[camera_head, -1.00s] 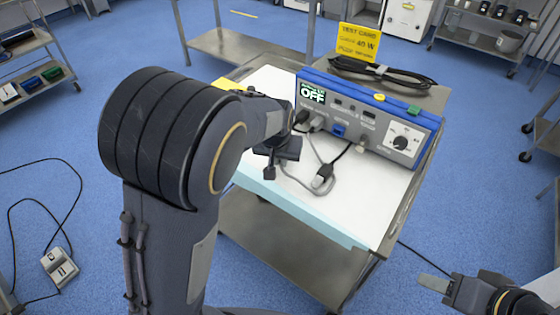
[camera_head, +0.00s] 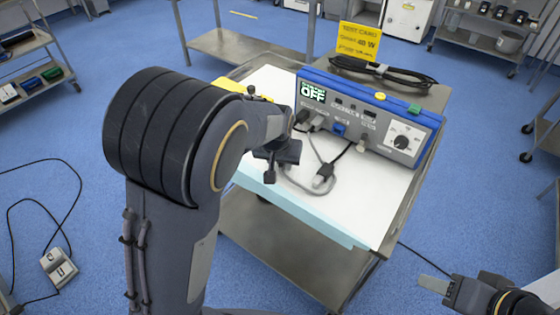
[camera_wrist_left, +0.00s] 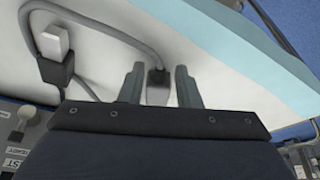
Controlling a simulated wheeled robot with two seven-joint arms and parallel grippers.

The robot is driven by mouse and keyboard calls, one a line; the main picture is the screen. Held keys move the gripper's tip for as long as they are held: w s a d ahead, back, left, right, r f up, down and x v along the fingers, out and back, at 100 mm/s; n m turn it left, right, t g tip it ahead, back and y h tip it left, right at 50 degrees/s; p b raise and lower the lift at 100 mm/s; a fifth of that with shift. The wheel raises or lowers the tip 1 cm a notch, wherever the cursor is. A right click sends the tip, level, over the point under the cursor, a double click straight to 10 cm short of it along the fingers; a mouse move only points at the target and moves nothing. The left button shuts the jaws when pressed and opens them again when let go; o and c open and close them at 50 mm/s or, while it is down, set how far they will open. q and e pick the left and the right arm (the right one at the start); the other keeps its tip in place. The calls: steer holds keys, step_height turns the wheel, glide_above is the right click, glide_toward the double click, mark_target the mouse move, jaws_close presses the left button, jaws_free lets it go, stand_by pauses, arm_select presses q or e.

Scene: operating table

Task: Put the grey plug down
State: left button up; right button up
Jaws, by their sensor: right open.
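A grey plug (camera_wrist_left: 158,94) with a dark collar lies between the fingers of my left gripper (camera_wrist_left: 158,88) in the left wrist view. A gap shows on each side of it, so the fingers stand open around it. A grey cable runs from its collar. In the head view my left gripper (camera_head: 272,166) is low over the white cart top, and the plug between its fingers is hidden there. A second pale plug with a dark collar (camera_head: 323,177) lies to the right; it also shows in the left wrist view (camera_wrist_left: 52,42). My right gripper (camera_head: 434,284) is open and empty, off the cart.
The blue and grey generator unit (camera_head: 365,122), its display reading OFF, stands along the cart's back with cables plugged into its front. A yellow test card (camera_head: 358,40) and a coiled black cable (camera_head: 385,73) are behind it. The white cart top (camera_head: 362,212) is clear at the front right.

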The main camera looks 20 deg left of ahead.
arm_select(q)
steer(key=p+v, duration=0.4)
steer(key=v, duration=0.9)
steer(key=s+a+t+h, duration=0.1)
steer(key=s+a+h, duration=0.1)
steer(key=s, duration=0.9)
steer(key=s+a+n+h, duration=0.1)
steer(key=s+a, duration=0.3)
steer(key=s, duration=0.7)
steer(key=shift+f+t+h, duration=0.2)
steer(key=shift+t+h, duration=0.2)
steer(key=shift+h, duration=0.1)
step_height(320, 180, up, 7)
steer(key=p, duration=0.6)
steer(key=shift+p, duration=0.4)
